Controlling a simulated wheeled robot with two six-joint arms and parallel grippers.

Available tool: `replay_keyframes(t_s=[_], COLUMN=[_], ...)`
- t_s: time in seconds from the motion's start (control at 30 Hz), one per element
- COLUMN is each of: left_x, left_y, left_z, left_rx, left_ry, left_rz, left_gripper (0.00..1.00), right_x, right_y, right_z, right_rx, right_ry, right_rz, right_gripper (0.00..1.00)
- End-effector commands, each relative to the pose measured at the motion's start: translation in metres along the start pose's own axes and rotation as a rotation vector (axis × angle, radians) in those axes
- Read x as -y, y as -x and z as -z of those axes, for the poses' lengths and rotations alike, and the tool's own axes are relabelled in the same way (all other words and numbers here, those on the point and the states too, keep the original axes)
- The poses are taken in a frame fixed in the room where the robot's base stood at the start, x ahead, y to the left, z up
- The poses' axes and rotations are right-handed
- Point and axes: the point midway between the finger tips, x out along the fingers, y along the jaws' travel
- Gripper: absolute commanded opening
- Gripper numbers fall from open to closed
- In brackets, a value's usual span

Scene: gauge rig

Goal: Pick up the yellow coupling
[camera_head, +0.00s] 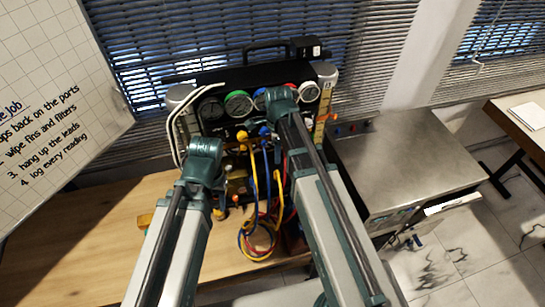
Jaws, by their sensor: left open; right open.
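A small yellow piece (242,135), which looks like the yellow coupling, shows on the gauge rig between my arms, just below the green-rimmed gauge. A yellow hose (254,185) hangs below it; I cannot tell whether they join. My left gripper (219,210) is open, pointing down beyond my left wrist, low and left of the yellow piece; its fingers are small and partly hidden. It holds nothing that I can see.
The gauge rig (210,85) stands at the back of the wooden table (85,230), with a blue hose (266,165) and looped hoses in front. A metal-topped cabinet (410,160) stands to the right. A whiteboard (50,90) is at the left. The table's left part is mostly clear.

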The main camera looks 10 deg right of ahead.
Motion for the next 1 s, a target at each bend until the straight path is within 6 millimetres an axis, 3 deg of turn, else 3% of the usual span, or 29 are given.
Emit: replay_keyframes(t_s=[0.37,0.8,1.0], left_x=[-0.001,-0.006,-0.007], left_y=[-0.008,-0.068,-0.082], left_z=[0.0,0.005,0.006], left_rx=[0.0,-0.003,-0.003], left_ry=[-0.004,-0.017,-0.015], left_rz=[0.0,0.002,0.002], left_gripper=[0.5,0.5,0.5], right_x=[0.001,0.001,0.001], right_y=[-0.008,-0.069,-0.083], right_z=[0.001,0.001,0.001], right_rx=[0.001,0.001,0.001], right_ry=[-0.023,-0.022,-0.021], right_rz=[0.0,0.0,0.0], right_gripper=[0.44,0.44,0.44])
